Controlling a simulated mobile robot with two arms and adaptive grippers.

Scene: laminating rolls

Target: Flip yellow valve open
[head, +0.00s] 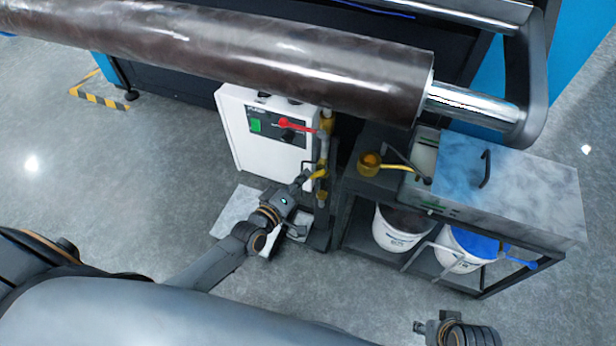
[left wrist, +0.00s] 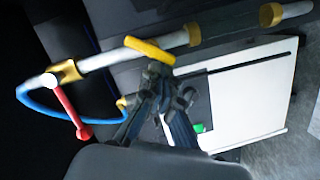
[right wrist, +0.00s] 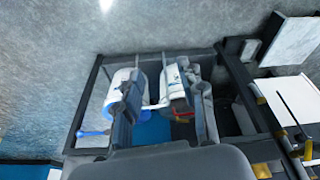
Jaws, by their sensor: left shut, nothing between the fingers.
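The yellow valve handle (head: 318,174) sits on the upright pipe beside the white pump box. In the left wrist view the yellow handle (left wrist: 149,49) lies slantwise across the pipe (left wrist: 110,59). My left gripper (head: 303,179) is shut and empty, with its fingertips (left wrist: 160,78) right at one end of the handle. I cannot tell whether they touch it. My right gripper (head: 420,328) is far off at the bottom right of the head view. In the right wrist view its fingers (right wrist: 165,92) stand apart with nothing gripped.
A red handle (head: 292,123) is higher up beside the white pump box (head: 234,122). A blue hose (left wrist: 42,108) curves near the pipe. A dark roller (head: 270,52) spans overhead. A black cart (head: 345,232) with white buckets (head: 396,241) stands right of the pipe. The floor at left is open.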

